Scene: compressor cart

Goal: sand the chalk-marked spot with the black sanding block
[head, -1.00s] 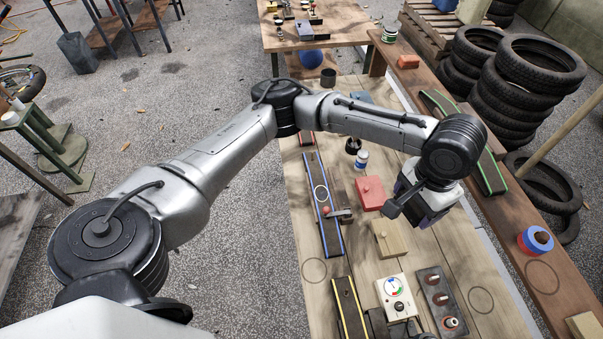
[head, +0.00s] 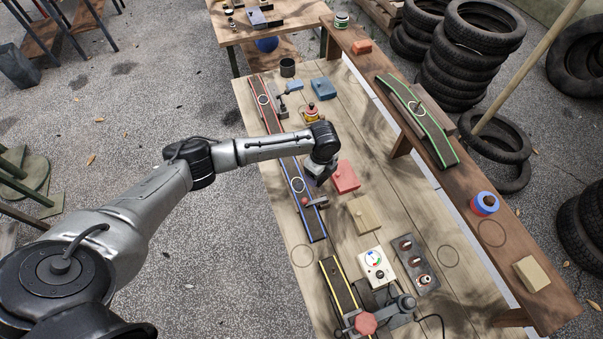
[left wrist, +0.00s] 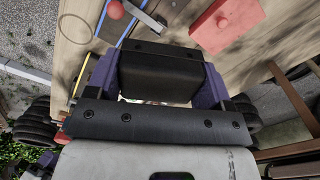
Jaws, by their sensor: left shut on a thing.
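My left gripper (head: 318,172) is above the bench, just right of the blue-edged strip (head: 312,221). A white chalk ring (head: 297,184) on that strip lies a little left of the gripper. In the left wrist view, the purple fingers of the gripper (left wrist: 158,82) are shut on the black sanding block (left wrist: 160,72). The blue-edged strip (left wrist: 116,27) shows beyond the block at the upper left. The block's underside is hidden. White rings also mark the red-edged strip (head: 264,99) and the green-edged strip (head: 416,107). My right gripper is not in view.
A red block (head: 345,178) sits close right of the gripper, with a tan block (head: 364,214) nearer. A clamp with a red ball (head: 308,202) stands at the blue-edged strip. A white dial box (head: 376,265) and a yellow-edged strip (head: 336,280) lie nearer.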

